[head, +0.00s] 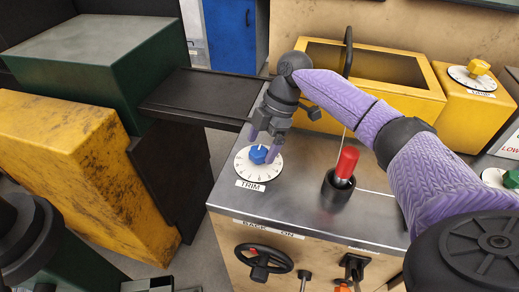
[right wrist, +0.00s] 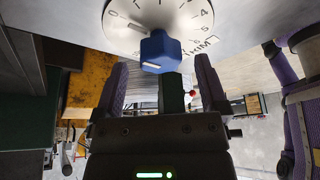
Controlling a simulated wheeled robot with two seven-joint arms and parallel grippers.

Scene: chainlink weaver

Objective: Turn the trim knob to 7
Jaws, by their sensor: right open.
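The trim knob (head: 258,154) is blue and sits at the centre of a white numbered dial (head: 245,170) labelled TRIM on the metal bench top. My right gripper (head: 264,146) is at the knob with its purple fingers pointing down. In the right wrist view the open fingers (right wrist: 160,82) stand apart, one towards each side of the blue knob (right wrist: 160,50), with gaps showing. A pale mark shows on the knob. Some dial numbers (right wrist: 195,14) are readable, but I cannot tell the setting. My left gripper is not in view.
A red-handled lever (head: 346,163) in a dark cup stands right of the dial. A yellow open box (head: 385,95) stands behind. A dark handwheel (head: 263,262) is on the bench front. A yellow knob (head: 479,67) on another dial is at the far right.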

